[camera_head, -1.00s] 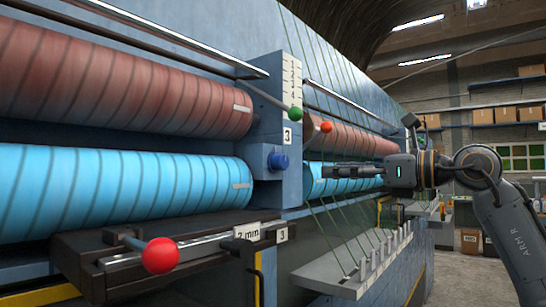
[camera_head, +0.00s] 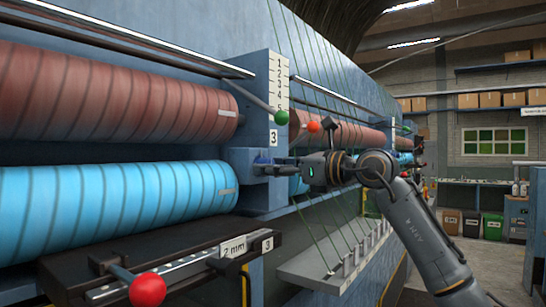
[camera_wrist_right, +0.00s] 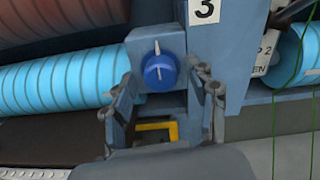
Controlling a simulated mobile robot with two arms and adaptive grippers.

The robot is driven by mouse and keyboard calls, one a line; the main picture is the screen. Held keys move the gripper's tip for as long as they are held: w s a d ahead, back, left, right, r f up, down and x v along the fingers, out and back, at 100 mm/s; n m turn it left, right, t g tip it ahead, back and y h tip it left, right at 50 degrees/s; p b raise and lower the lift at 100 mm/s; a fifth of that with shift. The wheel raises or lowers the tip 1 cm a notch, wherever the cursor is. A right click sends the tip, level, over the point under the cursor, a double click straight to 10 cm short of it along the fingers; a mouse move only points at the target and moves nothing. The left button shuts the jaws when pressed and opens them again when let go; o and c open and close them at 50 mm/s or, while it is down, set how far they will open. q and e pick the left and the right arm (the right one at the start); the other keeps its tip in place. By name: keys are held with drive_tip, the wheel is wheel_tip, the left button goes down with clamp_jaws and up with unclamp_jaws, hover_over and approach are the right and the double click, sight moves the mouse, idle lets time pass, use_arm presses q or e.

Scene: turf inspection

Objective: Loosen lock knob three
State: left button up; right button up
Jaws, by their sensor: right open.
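The blue lock knob (camera_head: 262,161) sits on a blue block of the machine under the white label "3" (camera_head: 273,137). In the right wrist view the knob (camera_wrist_right: 159,72) is round, with a pale pointer mark standing nearly upright. My right gripper (camera_head: 276,169) reaches in from the right, its tips close to the knob and partly covering its block. In the right wrist view its two fingers are spread wide, one on each side of the view (camera_wrist_right: 163,92), with the knob between and beyond them. Nothing is held. I cannot tell the exact gap. My left gripper is out of view.
Red-brown (camera_head: 120,95) and light-blue (camera_head: 110,205) rollers lie left of the knob. A red-ball lever (camera_head: 147,289) and a green-ball lever (camera_head: 281,117) stick out nearby. A grey shelf with pegs (camera_head: 310,268) and green strands lie below right.

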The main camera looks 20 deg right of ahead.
drive_tip(key=shift+w+a, duration=0.1)
drive_tip(key=shift+w, duration=0.05)
drive_tip(key=shift+c, duration=0.4)
drive_tip(key=c, duration=1.1)
drive_tip(key=shift+o, duration=0.2)
